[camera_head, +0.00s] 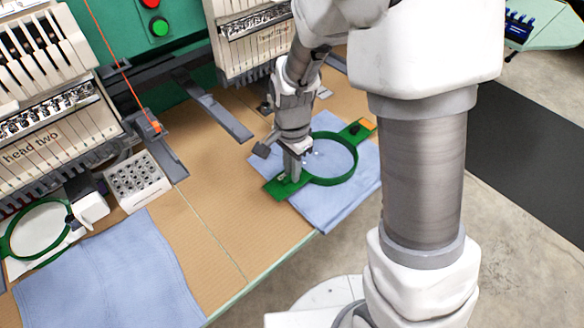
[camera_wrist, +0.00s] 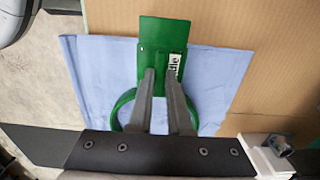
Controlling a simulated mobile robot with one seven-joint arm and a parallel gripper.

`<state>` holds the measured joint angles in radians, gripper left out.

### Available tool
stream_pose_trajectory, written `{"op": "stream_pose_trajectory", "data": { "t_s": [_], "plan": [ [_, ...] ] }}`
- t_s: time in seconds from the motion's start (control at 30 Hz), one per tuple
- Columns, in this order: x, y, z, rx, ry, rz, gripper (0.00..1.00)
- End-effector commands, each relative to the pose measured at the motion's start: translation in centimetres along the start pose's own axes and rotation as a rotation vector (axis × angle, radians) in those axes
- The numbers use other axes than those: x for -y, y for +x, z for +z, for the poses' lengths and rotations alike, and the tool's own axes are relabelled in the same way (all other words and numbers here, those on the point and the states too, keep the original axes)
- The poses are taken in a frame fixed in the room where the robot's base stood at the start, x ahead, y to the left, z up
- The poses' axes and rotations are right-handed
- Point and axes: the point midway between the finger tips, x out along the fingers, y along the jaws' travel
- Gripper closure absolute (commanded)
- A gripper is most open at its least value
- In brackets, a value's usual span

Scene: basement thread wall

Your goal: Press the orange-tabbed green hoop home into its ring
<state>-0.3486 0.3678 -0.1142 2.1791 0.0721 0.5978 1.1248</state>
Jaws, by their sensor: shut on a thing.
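The green hoop (camera_head: 352,176) lies over a blue cloth (camera_head: 336,208) on the tan table. Its orange tab (camera_head: 367,124) is at the upper right and its flat green plate at the lower left. My gripper (camera_head: 291,178) points down at the plate end, shut on the hoop there. In the wrist view the fingers (camera_wrist: 160,74) reach the green plate (camera_wrist: 165,34) beside a partly hidden white label. They and the wrist mount cover much of the hoop's loop (camera_wrist: 122,103). I cannot make out a separate ring, or whether the hoop is seated in one.
A second green hoop (camera_head: 10,228) with white inside sits at the far left, near a perforated grey block (camera_head: 137,182). Another blue cloth (camera_head: 110,275) lies at the front left. Machine heads and a grey arm (camera_head: 222,116) stand behind. The table between the cloths is clear.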

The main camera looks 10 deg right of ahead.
Motion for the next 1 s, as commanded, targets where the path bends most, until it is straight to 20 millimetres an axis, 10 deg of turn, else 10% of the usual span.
{"op": "stream_pose_trajectory", "data": {
  "t_s": [1.0],
  "plan": [
    [0.0, 1.4, 0.0, 0.000, 0.000, 0.000, 1.00]
  ]
}}
